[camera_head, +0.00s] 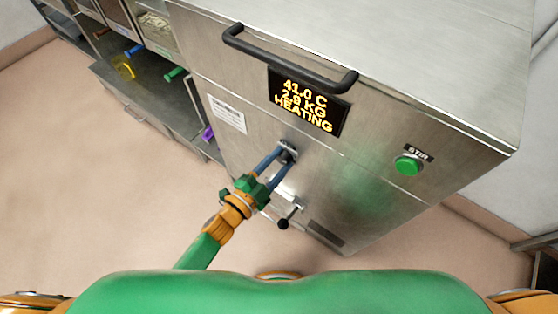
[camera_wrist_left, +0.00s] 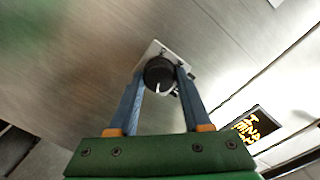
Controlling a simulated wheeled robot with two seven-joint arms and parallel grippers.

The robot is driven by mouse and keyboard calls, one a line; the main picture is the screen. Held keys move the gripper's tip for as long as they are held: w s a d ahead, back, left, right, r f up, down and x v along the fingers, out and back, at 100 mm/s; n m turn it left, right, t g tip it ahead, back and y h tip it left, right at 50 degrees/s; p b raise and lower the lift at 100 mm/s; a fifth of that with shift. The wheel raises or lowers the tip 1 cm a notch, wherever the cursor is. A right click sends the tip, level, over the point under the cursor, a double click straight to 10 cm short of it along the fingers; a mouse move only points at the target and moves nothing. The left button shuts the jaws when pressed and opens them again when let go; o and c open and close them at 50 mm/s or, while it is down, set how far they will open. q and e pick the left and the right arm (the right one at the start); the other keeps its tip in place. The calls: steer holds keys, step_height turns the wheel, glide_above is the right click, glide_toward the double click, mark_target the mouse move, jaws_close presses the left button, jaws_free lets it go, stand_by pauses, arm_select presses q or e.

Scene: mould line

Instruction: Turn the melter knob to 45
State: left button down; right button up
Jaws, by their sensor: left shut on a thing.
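The melter (camera_head: 370,190) is a large steel cabinet. Its display (camera_head: 306,101) reads 41.0 C, 2.9 KG, HEATING in yellow. The melter knob (camera_wrist_left: 159,74) is black and round with a white pointer mark, on a light plate; in the head view the knob (camera_head: 286,152) sits below the display, partly hidden by fingers. My left gripper (camera_head: 284,158) is shut on the knob, with one blue finger on either side; the fingers also show in the left wrist view (camera_wrist_left: 159,82). The knob's scale is too small to read. My right gripper is not in view.
A black bar handle (camera_head: 290,62) juts out above the display. A green button (camera_head: 408,166) is at the right, and a small lever with a black ball (camera_head: 284,223) is below the knob. Shelves with coloured handles (camera_head: 135,50) stand at left. Open floor lies in front.

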arm_select(q)
steer(key=shift+c, duration=1.7)
jaws_free()
steer(key=v, duration=0.7)
steer(key=shift+p, duration=0.4)
